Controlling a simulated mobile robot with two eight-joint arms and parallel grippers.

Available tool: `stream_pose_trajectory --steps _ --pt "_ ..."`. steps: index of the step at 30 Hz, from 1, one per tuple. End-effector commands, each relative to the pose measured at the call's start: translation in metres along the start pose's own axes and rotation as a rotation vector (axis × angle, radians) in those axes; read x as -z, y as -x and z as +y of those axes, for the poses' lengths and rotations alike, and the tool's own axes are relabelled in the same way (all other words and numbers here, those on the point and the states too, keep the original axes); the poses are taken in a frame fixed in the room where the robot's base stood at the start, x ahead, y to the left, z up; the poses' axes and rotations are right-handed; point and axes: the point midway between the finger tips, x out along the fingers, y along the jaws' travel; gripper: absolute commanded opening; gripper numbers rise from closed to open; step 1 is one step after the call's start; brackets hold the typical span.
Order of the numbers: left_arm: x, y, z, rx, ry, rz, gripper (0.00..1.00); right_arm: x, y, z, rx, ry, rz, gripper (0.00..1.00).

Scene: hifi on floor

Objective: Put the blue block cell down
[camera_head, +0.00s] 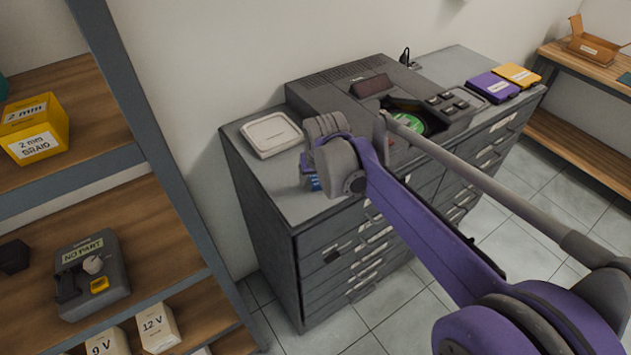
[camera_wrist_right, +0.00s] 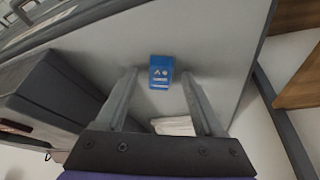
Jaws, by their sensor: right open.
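The blue block cell (camera_wrist_right: 161,72) is upright in the right wrist view, with white markings on its face, against the grey cabinet top. In the head view only a small blue part of it (camera_head: 315,184) shows beside my right wrist, near the cabinet's front left corner. My right gripper (camera_wrist_right: 159,78) is open, with one finger on each side of the block and a gap to each. Its fingers are mostly hidden by the wrist in the head view. My left gripper is not in view.
A white tray (camera_head: 271,134) lies on the cabinet top (camera_head: 252,178), left of a dark machine (camera_head: 345,88) with a green disc inside. Purple (camera_head: 492,87) and yellow (camera_head: 517,75) cases lie at the right end. A shelf (camera_head: 150,215) with boxes stands at the left.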

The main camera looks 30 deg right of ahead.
Motion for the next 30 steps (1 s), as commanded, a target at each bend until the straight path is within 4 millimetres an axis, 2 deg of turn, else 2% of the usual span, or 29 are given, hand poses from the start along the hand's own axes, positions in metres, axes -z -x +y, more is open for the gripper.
stream_pose_trajectory --steps 3,15,25,30 --pt "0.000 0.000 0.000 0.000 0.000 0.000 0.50 0.000 0.000 0.000 0.000 0.000 0.000 0.70" --pt "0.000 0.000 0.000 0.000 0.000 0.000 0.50 0.000 0.001 0.000 0.000 0.000 0.000 0.00" --pt "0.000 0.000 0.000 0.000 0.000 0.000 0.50 0.000 0.001 0.000 0.000 0.000 0.000 0.00" --pt "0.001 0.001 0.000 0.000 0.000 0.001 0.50 0.004 0.010 0.000 0.000 0.000 0.000 0.00"
